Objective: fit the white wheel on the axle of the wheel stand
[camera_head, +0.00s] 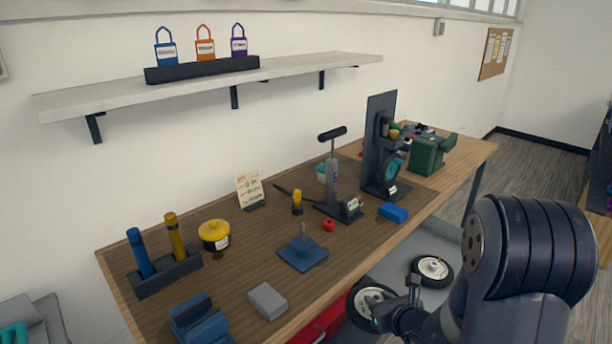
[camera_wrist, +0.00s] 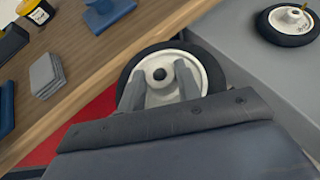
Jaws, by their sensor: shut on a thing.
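A wheel with a white rim, white hub and black tyre (camera_head: 366,299) is held by my gripper at the front edge of the workbench. In the wrist view the two fingers of my gripper (camera_wrist: 160,82) are shut on the hub of this wheel (camera_wrist: 206,64), with its dark centre hole between them. The wheel stand (camera_head: 303,254) is a blue square base with an upright grey axle, standing bare on the bench, left of and apart from the wheel. Part of its blue base (camera_wrist: 112,14) shows at the top of the wrist view; its axle is partly cut off there.
A second white-rimmed wheel (camera_head: 432,268) lies on a grey surface below the bench, right of my gripper. A grey block (camera_head: 267,301) lies in front of the stand. A red ball-like thing (camera_head: 329,224), a pump (camera_head: 333,180) and a yellow-lidded pot (camera_head: 214,234) stand around it.

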